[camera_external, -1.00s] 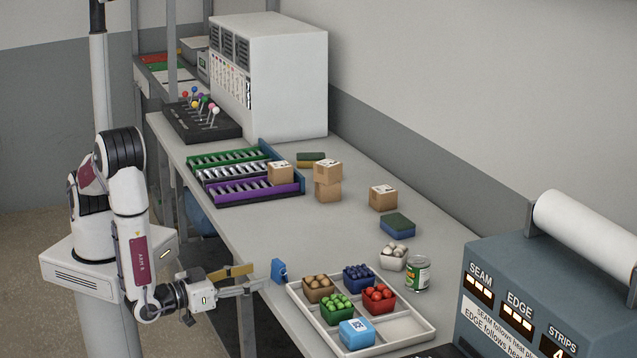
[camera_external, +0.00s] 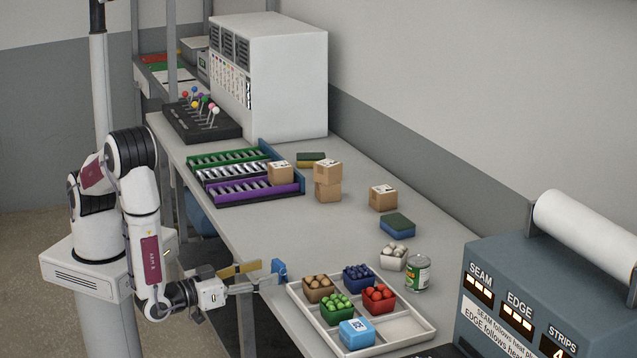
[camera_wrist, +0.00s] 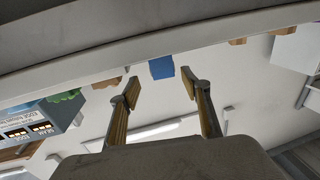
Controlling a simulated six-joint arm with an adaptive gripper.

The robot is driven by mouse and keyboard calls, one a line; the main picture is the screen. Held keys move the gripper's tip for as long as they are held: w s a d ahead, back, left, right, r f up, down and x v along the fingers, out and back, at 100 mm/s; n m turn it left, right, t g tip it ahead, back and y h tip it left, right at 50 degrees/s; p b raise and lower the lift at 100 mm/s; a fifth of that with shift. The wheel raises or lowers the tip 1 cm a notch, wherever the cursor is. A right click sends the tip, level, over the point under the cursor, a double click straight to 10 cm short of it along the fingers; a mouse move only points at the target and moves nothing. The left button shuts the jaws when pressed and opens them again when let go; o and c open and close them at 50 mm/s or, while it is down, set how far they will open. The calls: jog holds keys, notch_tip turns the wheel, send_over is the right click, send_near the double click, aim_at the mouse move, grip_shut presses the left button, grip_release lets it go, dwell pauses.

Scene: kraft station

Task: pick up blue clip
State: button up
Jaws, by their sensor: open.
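The blue clip (camera_external: 281,270) is on the near edge of the table (camera_external: 262,240), just left of the divided tray. My gripper (camera_external: 277,276) is open and has reached the clip, with its fingertips at the clip's near side. In the wrist view the blue clip (camera_wrist: 161,67) is seen between the two spread fingers of my gripper (camera_wrist: 160,78), a little beyond the tips. It shows free space on both sides of the clip. Whether a finger touches it cannot be told.
The white divided tray (camera_external: 301,297) stands right of the clip, holding small baskets of produce and a light blue box (camera_external: 357,333). A can (camera_external: 418,273) and a basket of white items (camera_external: 394,257) stand beyond it. The table left of the clip is clear.

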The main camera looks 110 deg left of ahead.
aim_at(276, 266)
jog(key=shift+w+a, duration=0.1)
jog(key=shift+a, duration=0.1)
jog(key=shift+w+a+r, duration=0.1)
jog(key=shift+w+a, duration=0.2)
jog(key=shift+a, duration=0.3)
jog(key=shift+w+a+r, duration=0.1)
jog(key=shift+w+a, duration=0.15)
jog(key=shift+a, duration=0.35)
jog(key=shift+x, duration=1.1)
jog(key=c, duration=1)
